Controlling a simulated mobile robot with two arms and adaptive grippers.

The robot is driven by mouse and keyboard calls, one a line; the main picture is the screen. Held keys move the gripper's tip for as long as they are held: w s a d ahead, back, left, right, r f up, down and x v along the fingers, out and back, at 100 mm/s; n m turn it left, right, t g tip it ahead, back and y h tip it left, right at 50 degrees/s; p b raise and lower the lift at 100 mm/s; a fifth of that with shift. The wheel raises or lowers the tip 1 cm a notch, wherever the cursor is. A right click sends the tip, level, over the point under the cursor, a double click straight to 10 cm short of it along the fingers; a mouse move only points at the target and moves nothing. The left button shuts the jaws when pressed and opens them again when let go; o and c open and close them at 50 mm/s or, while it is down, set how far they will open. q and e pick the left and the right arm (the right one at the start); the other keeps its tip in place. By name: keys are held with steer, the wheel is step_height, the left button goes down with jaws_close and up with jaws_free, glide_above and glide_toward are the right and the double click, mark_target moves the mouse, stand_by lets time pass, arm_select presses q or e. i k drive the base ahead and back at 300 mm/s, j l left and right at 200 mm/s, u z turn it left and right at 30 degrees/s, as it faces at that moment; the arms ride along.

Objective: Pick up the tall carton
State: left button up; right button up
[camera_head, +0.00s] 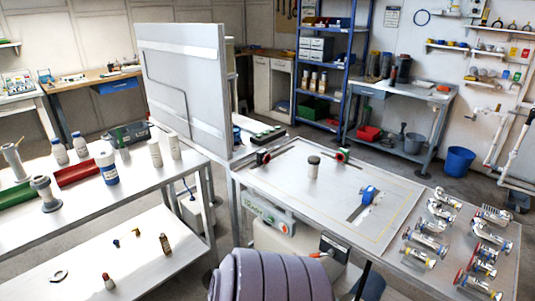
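I cannot make out a tall carton for certain in the head view. The upright things on the left bench are white bottles (155,153), a blue-and-white container (107,168) and a grey flanged pipe piece (45,194). A small dark-topped cylinder (313,166) stands on the table at centre right. Neither of my grippers is in view.
A tall white panel (185,85) stands upright between the left bench (85,215) and the flat-topped table (290,185). Several metal fittings (428,240) crowd that table's right end. A ribbed grey form (268,275) fills the bottom centre. A blue bucket (459,161) stands behind.

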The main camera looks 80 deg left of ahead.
mark_target(165, 243)
steer(key=u, duration=3.7)
steer(key=i+l, duration=0.1)
steer(key=i, duration=0.3)
steer(key=i+l, duration=0.1)
steer(key=i, duration=0.25)
